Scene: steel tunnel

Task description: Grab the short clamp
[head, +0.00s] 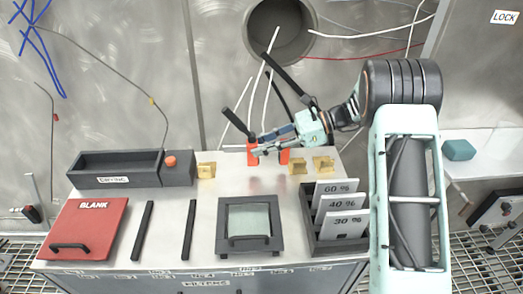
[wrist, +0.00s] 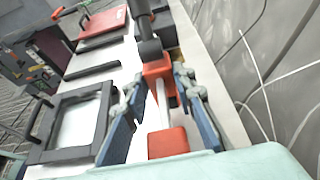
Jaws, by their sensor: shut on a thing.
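The short clamp has red blocks, a pale bar between them and a black handle. In the head view its red block (head: 252,153) is at the back of the steel cabinet top, with the black handle rising to the upper left. In the wrist view the red clamp (wrist: 168,143) lies between the two blue fingers. My gripper (head: 268,148) reaches in from the right and is closed around the clamp's middle; it also shows in the wrist view (wrist: 160,90). The fingers partly hide the clamp, and I cannot tell whether it touches the top.
Brass brackets (head: 298,167) stand beside the clamp. Cables hang from the round wall port (head: 278,30) behind.

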